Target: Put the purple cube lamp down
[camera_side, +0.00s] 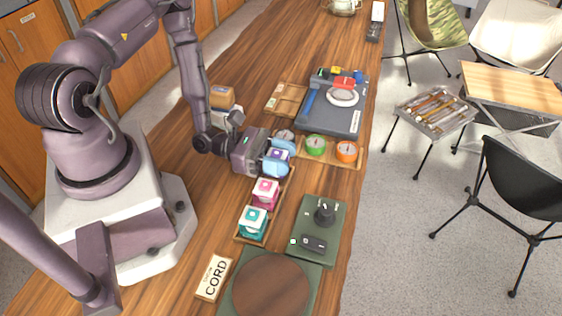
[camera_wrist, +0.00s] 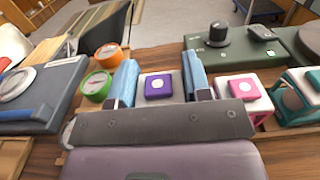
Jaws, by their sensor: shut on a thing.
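My gripper (camera_side: 281,155) is shut on the purple cube lamp (camera_wrist: 158,87). The lamp has a purple top with a white round spot and a white body, and sits between the two blue fingers in the wrist view (camera_wrist: 160,66). In the side view, the fingers hide most of the lamp. It is at the far end of a narrow wooden tray (camera_side: 238,237), in line with a pink cube lamp (camera_side: 265,191) and a teal cube lamp (camera_side: 252,222). I cannot tell whether the lamp's underside touches the tray.
Green (camera_side: 316,145) and orange (camera_side: 346,151) round items stand on a wooden board just right of my gripper. A grey case (camera_side: 335,118) lies beyond. A dark green plate (camera_side: 325,218) with a knob lies right of the tray.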

